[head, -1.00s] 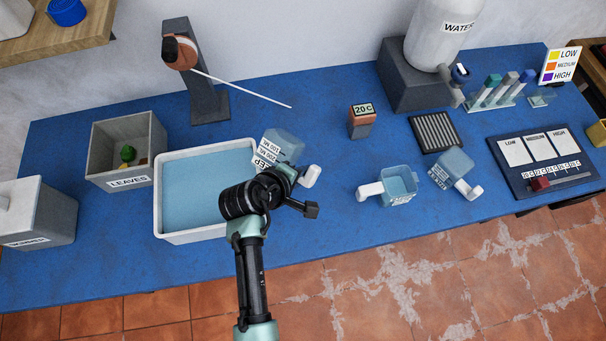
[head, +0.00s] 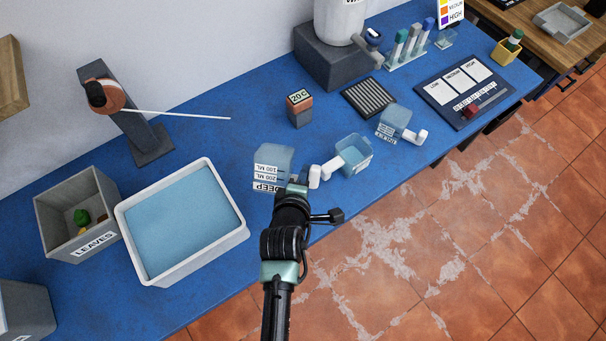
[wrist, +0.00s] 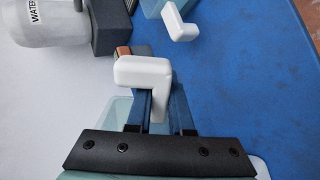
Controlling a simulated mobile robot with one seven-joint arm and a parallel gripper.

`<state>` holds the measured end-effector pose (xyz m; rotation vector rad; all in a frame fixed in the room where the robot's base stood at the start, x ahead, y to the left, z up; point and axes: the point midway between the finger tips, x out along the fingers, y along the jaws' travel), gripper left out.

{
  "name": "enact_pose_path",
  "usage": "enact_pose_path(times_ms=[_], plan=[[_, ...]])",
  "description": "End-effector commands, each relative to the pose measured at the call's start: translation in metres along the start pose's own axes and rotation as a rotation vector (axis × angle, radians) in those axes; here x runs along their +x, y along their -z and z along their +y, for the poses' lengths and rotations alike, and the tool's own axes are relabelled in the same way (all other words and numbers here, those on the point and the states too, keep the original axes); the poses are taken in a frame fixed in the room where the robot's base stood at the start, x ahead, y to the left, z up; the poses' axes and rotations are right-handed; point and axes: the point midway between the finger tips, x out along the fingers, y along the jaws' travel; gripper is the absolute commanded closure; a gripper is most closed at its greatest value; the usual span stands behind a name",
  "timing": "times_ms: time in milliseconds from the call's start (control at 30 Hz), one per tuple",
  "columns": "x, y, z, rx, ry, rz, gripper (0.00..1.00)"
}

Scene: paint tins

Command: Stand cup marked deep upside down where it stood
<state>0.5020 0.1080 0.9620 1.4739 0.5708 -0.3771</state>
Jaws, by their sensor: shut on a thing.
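The clear cup marked DEEP (head: 272,163) is in the head view, right of the water basin, with its label facing the front and the word DEEP near its lower edge. My gripper (head: 298,187) is at its right side, shut on its white handle (head: 314,177). In the wrist view the white handle (wrist: 143,72) sits between the fingers (wrist: 160,112), and part of the clear cup shows behind them. I cannot tell whether the cup touches the table.
The basin of water (head: 243,232) is on the left. A 20 C block (head: 299,108) and a dark ribbed mat (head: 369,98) stand behind. Blue table is bare between basin and block.

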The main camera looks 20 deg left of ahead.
Motion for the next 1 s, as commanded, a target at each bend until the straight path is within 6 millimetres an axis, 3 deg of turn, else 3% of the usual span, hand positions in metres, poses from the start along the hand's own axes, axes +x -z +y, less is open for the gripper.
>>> enact_pose_path(times_ms=[267, 1000], plan=[[-0.004, 0.0, 0.002, 0.004, -0.002, -0.008, 1.0], [0.045, 0.0, -0.067, 0.006, -0.001, -0.008, 1.0]])
